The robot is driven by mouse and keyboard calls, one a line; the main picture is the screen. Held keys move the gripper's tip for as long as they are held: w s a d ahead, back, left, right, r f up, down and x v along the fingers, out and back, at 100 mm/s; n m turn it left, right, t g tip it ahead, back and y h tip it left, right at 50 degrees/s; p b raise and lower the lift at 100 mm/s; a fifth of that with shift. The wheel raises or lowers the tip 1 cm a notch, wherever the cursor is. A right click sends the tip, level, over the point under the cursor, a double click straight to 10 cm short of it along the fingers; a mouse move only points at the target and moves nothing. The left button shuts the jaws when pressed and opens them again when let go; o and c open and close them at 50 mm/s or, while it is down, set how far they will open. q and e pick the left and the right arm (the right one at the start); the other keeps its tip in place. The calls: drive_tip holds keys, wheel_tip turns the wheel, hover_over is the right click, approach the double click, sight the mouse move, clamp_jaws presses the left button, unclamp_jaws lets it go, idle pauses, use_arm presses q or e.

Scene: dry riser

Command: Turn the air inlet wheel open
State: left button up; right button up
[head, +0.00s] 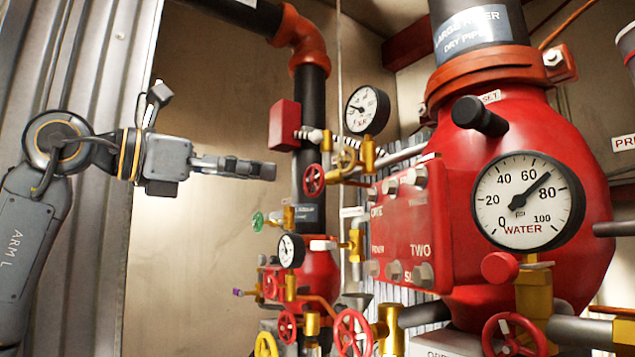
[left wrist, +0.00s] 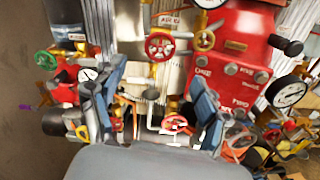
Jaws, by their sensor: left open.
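A small red handwheel (head: 313,180) sits on brass fittings in front of the black pipe in the head view. In the left wrist view a red handwheel (left wrist: 160,44) shows at upper middle, below a white label (left wrist: 170,20) that seems to start with "AIR"; I take it as the air inlet wheel. My left gripper (head: 270,172) points right, just left of the wheel in the picture, and appears empty. In the left wrist view its two fingers (left wrist: 155,100) are spread apart, with the wheel beyond and above them. My right gripper is not in view.
A green wheel (head: 258,221), a small gauge (head: 291,250) and several red wheels crowd below. The big red valve body (head: 540,130) with its water gauge (head: 525,200) fills the right. A yellow wheel (left wrist: 205,40) stands beside the red one. Left of the pipes is bare wall.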

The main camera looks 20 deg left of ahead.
sight(310, 180)
use_arm(q)
drive_tip(key=p+x, duration=0.1)
drive_tip(key=x, duration=0.4)
drive_tip(key=shift+w+d+r, duration=0.1)
drive_tip(key=shift+w+d, duration=0.05)
drive_tip(key=shift+d, duration=0.25)
drive_tip(key=p+x, duration=0.1)
drive_tip(key=x, duration=0.4)
drive_tip(key=shift+w+a, duration=0.15)
drive_tip(key=shift+w+d, duration=0.45)
drive_tip(key=shift+w, duration=0.05)
drive_tip(key=c, duration=1.2)
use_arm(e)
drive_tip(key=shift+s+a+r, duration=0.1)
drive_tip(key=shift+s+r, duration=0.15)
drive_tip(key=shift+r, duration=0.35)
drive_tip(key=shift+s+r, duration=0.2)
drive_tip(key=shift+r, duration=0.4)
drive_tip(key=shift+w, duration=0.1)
